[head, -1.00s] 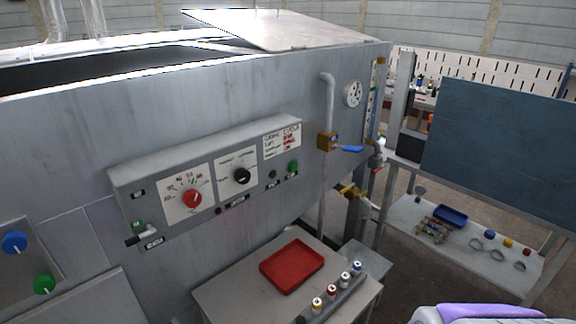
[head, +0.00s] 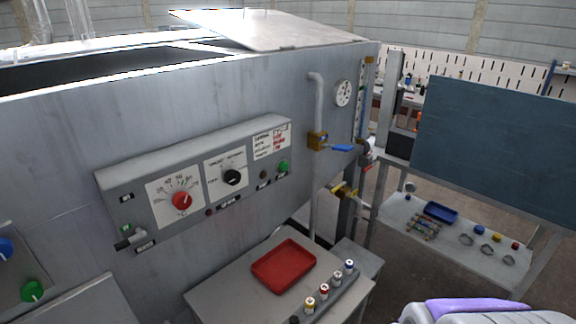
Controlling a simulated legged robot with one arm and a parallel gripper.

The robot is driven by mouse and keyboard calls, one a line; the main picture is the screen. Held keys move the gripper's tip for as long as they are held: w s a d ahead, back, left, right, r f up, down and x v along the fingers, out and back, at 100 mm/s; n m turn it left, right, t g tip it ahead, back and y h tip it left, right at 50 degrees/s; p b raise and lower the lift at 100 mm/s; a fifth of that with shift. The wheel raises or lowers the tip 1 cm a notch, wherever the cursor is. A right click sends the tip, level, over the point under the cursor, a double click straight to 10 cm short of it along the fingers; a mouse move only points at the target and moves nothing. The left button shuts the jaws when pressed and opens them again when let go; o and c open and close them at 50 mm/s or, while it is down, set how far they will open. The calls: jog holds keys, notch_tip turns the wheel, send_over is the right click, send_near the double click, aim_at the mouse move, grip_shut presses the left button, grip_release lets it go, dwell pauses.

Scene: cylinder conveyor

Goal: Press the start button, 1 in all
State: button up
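A grey control panel (head: 140,177) is fixed to the side of a large metal tank. A green button (head: 283,167) sits at its right end, below a small label with red writing. A second green button (head: 32,291) sits on a separate panel at the lower left, below a blue button (head: 4,250). No readable label shows which one is the start button. My gripper is not in view. A white and purple part, likely of my own arm, shows at the bottom right, well apart from the buttons.
The panel also bears a red dial knob (head: 182,201), a black knob (head: 232,177) and a lever (head: 130,238). Below it, a table (head: 221,293) holds a red tray (head: 284,266) and several small bottles. A pipe with a blue-handled valve (head: 341,148) stands to the right.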

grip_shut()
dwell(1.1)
